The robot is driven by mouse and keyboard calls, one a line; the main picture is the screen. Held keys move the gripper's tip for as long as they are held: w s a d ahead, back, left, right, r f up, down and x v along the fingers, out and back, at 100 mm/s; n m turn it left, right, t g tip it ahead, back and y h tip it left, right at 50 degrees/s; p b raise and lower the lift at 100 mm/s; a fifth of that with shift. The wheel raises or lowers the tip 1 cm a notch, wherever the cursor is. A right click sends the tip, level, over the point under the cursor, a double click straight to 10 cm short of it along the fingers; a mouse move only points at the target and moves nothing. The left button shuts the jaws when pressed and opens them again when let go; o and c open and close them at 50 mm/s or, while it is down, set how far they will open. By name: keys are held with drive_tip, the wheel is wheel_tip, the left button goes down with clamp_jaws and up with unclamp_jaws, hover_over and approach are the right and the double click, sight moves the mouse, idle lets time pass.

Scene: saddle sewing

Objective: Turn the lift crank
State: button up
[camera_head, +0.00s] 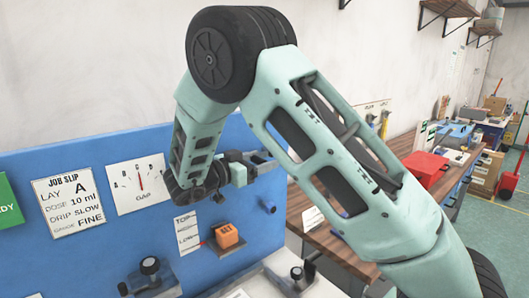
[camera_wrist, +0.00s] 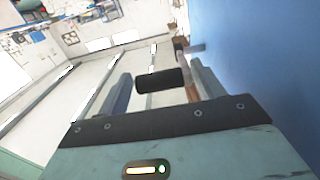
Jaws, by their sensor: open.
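My gripper (camera_head: 254,168) is in front of the blue panel (camera_head: 100,165), pointing to the right along it. In the wrist view its two fingers (camera_wrist: 163,78) stand apart, with a dark cylindrical grip between them, which looks like the crank handle (camera_wrist: 160,81). A gap shows on the grip's left; on its right a brownish piece lies near the finger. I cannot tell whether either finger touches it. In the head view my gripper and wrist largely hide the crank. A scale strip marked TOP and LOW (camera_head: 187,234) is on the panel below my wrist.
An orange SET block (camera_head: 227,236) juts from the panel below my gripper. Black-knobbed fixtures (camera_head: 149,266) stand lower down. A gap gauge (camera_head: 139,184) and job slip (camera_head: 69,201) are at left. A wooden bench (camera_head: 345,250) with a red box (camera_head: 425,170) is at right.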

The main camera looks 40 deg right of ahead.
drive_tip(key=shift+d, duration=1.05)
